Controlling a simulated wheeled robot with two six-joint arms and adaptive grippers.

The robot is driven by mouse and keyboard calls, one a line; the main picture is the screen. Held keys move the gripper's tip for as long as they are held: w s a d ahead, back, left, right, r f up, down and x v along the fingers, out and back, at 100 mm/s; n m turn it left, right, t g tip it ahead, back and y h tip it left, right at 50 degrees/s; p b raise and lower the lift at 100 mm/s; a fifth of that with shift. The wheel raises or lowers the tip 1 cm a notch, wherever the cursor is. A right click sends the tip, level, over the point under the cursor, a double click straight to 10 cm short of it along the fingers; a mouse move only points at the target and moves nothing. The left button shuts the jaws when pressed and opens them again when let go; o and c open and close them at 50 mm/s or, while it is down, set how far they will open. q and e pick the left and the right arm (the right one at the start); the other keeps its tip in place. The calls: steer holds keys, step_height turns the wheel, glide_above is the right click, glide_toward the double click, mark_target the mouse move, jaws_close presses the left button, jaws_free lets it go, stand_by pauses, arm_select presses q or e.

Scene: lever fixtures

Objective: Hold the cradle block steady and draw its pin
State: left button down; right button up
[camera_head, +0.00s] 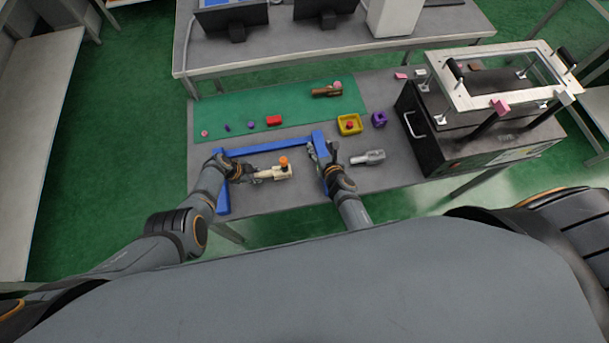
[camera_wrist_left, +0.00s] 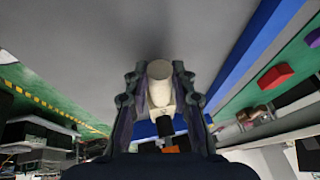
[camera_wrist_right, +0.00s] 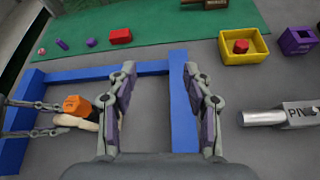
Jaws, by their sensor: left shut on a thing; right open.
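The cradle block (camera_head: 270,174) is cream coloured and sits inside the blue frame on the table. My right gripper (camera_head: 319,152) is open and empty, near the frame's right bar, to the right of the knob. The pin's shaft is hidden.
The blue frame (camera_wrist_right: 186,110) surrounds the block on three sides. A grey metal part (camera_wrist_right: 300,118) lies to the right. A yellow tray (camera_wrist_right: 243,57) holding a red piece and a purple box (camera_head: 379,119) stand behind. A black machine (camera_head: 430,130) bounds the right.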

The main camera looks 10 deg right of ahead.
mark_target(285, 161)
steer(key=s+a+r+n+g+y, duration=0.1)
steer(key=s+a+n+y, duration=0.55)
steer(key=s, duration=0.35)
steer(key=shift+n+h, duration=0.35)
steer(key=shift+n, duration=0.1)
steer(key=x, duration=0.6)
steer(key=a+x, duration=0.1)
steer(key=x, duration=0.5)
steer(key=shift+r, duration=0.1)
jaws_close()
